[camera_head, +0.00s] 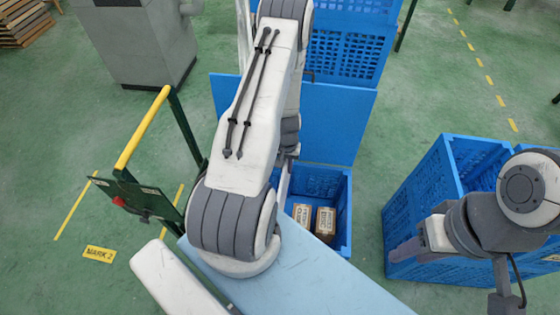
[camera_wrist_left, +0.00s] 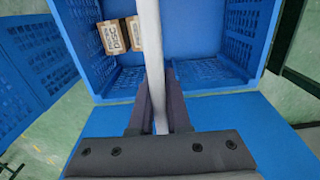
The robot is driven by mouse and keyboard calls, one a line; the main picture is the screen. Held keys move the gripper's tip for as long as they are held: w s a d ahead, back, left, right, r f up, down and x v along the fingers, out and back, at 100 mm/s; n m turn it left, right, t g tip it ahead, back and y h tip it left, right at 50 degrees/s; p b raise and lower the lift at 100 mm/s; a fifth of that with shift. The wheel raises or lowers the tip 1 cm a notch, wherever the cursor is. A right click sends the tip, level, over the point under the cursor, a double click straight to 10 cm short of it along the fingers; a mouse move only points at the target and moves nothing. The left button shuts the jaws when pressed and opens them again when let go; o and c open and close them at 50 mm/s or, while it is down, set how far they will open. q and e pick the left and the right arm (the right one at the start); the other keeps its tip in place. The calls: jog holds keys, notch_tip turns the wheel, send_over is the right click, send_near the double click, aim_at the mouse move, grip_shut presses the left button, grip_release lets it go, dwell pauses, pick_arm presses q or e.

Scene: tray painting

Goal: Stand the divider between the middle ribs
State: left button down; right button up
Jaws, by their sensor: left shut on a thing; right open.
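My left gripper (camera_wrist_left: 157,85) is shut on the divider (camera_wrist_left: 149,40), a thin pale panel seen nearly edge-on in the left wrist view. The divider reaches over the open blue crate (camera_wrist_left: 256,40). In the head view the crate (camera_head: 343,225) is partly hidden by my left arm, and a pale strip that looks like the divider (camera_head: 284,185) shows beside the arm. The left fingertips are hidden there. I cannot make out the ribs or whether the divider touches the crate floor. My right gripper (camera_head: 405,250) is open and empty, in front of a blue crate at the right.
Two small cartons (camera_head: 302,215) (camera_head: 325,222) lie in the crate, left of the divider in the wrist view. A blue panel (camera_head: 340,125) stands behind the crate. Blue crates (camera_head: 345,55) are stacked at the back, another (camera_head: 425,190) at right. A yellow-railed frame (camera_head: 142,130) stands left.

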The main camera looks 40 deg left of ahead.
pick_arm(q)
jog(key=shift+s+a+f+b, duration=0.2)
jog(key=shift+a+f+b, duration=0.1)
jog(key=shift+f+b, duration=0.2)
jog(key=shift+s+a+f+b, duration=0.2)
jog(key=shift+a+f+b, duration=0.1)
jog(key=shift+f+b, duration=0.25)
jog(key=shift+s+a+f+b, duration=0.2)
jog(key=shift+a+f+b, duration=0.15)
jog(key=shift+f, duration=0.3)
notch_tip(320, 180, down, 7)
jog(key=b, duration=0.7)
jog(key=shift+b, duration=0.35)
jog(key=shift+s+d, duration=0.1)
